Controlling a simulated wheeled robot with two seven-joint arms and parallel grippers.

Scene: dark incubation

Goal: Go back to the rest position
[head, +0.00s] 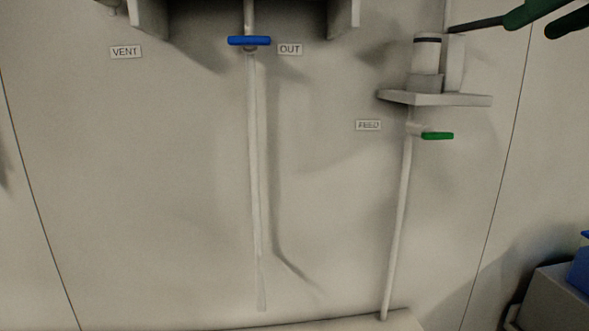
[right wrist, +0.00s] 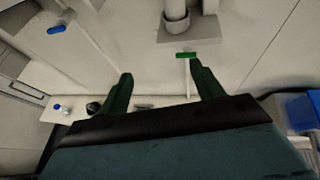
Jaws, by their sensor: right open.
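My right gripper (head: 531,24) shows at the top right of the head view, with dark green fingers that are cut off by the frame edge. In the right wrist view my right gripper (right wrist: 160,84) has its two fingers wide apart with nothing held between them. The green feed valve handle (head: 437,135) sits on the feed tube, level across, below a small shelf. The green handle (right wrist: 187,55) also shows beyond the fingertips in the right wrist view, apart from them. My left gripper is in neither view.
The blue OUT valve handle (head: 249,41) lies level across its tube. A pale vessel (head: 426,55) stands on the shelf (head: 440,99), with a thin dark rod beside it. A blue container (head: 580,270) is at the right edge.

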